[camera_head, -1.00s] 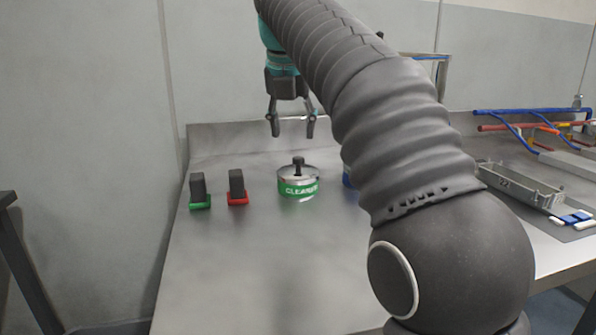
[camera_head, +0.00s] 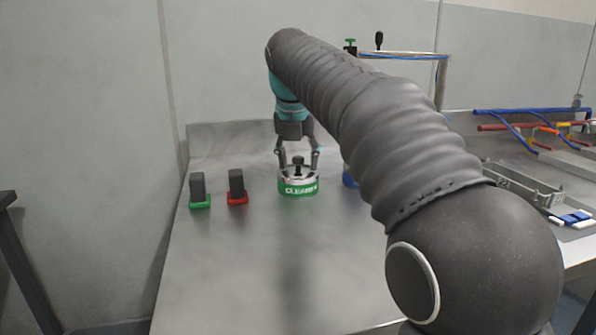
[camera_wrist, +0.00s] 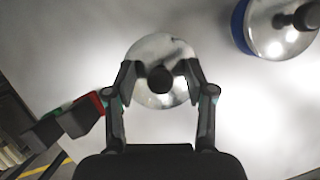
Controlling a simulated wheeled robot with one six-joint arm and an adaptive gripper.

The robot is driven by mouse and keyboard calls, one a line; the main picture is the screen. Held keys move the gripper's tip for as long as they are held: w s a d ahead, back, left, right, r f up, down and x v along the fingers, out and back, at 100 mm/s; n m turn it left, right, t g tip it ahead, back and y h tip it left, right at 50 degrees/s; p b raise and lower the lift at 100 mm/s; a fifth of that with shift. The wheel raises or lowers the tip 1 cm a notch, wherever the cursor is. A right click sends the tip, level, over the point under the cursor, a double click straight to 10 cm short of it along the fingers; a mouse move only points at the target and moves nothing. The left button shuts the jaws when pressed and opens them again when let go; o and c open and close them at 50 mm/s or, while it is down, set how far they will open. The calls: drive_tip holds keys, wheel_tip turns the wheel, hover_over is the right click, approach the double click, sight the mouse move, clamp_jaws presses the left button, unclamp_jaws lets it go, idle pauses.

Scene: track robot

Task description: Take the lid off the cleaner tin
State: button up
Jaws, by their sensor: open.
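The cleaner tin (camera_head: 298,190) stands upright on the metal bench, with a green label band reading CLEANER. Its shiny lid (camera_wrist: 152,52) is on top, with a dark knob (camera_wrist: 160,80) at the centre; the knob also shows in the head view (camera_head: 298,162). My gripper (camera_head: 298,168) points down over the tin, its fingers on either side of the knob. In the wrist view my gripper (camera_wrist: 160,75) is open, with a gap between each fingertip and the knob.
A blue tin (camera_head: 349,178) with a shiny lid stands to the right, partly behind my arm. Black blocks on a red base (camera_head: 238,199) and a green base (camera_head: 200,203) stand to the left. A grey tray (camera_head: 525,185) lies far right. The front bench is clear.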

clamp_jaws()
drive_tip(key=shift+r, duration=0.15)
